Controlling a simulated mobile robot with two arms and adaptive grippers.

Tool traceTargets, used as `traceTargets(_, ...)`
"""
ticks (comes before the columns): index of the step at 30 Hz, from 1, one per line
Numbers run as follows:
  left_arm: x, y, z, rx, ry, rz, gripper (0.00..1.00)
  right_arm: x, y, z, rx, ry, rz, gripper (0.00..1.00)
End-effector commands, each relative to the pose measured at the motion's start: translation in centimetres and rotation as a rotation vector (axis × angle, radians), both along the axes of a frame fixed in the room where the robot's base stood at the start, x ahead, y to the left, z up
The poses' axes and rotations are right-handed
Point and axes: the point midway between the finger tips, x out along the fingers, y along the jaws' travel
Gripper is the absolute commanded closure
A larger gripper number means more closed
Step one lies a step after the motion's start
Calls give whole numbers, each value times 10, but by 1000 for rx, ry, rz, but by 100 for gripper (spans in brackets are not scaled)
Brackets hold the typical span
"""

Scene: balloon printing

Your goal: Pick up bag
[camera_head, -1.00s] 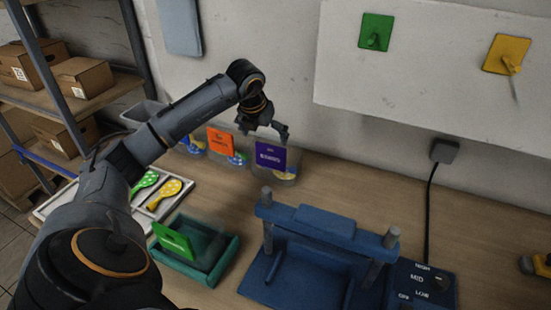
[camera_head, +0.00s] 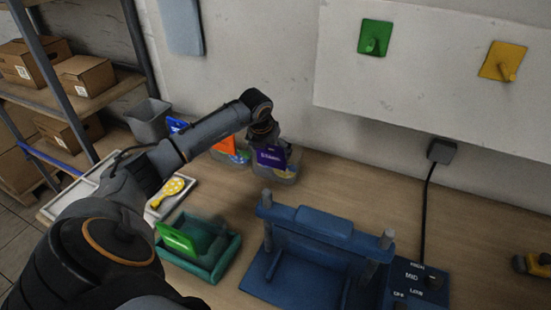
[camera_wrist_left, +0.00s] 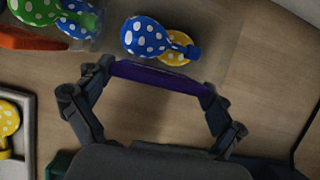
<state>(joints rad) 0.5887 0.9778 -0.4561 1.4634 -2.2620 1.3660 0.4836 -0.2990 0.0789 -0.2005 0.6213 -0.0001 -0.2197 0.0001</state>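A purple labelled panel (camera_head: 271,157) stands at a clear container (camera_head: 289,174) against the wall. In the left wrist view the panel (camera_wrist_left: 160,78) lies between my spread fingertips, with blue and yellow dotted balloons (camera_wrist_left: 150,38) just beyond it. I cannot tell whether this clear container is the bag. My left gripper (camera_head: 262,140) is directly above and behind the panel in the head view; in the left wrist view its fingers (camera_wrist_left: 160,90) are wide open. Contact with the panel is unclear. My right gripper is not in view.
An orange-labelled container (camera_head: 225,147) is beside it to the left. A green tray (camera_head: 226,257) with a green panel (camera_head: 178,240) and a blue press (camera_head: 325,232) stand in front. A white tray holds a yellow dotted balloon (camera_head: 172,187).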

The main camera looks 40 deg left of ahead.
Motion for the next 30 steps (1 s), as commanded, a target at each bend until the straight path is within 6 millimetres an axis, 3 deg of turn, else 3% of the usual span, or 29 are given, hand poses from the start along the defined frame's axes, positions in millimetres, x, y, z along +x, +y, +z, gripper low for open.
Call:
traceTargets(2, 0, 0, 0, 0, 0, 0, 33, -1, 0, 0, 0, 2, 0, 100)
traceTargets(17, 1, 0, 9, 0, -3, 0, 33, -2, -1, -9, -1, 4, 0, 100)
traceTargets(23, 0, 0, 32, 1, -5, -1, 33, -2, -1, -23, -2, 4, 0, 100)
traceTargets(30, -31, -11, 68, 6, -4, -2, 33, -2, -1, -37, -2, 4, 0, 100)
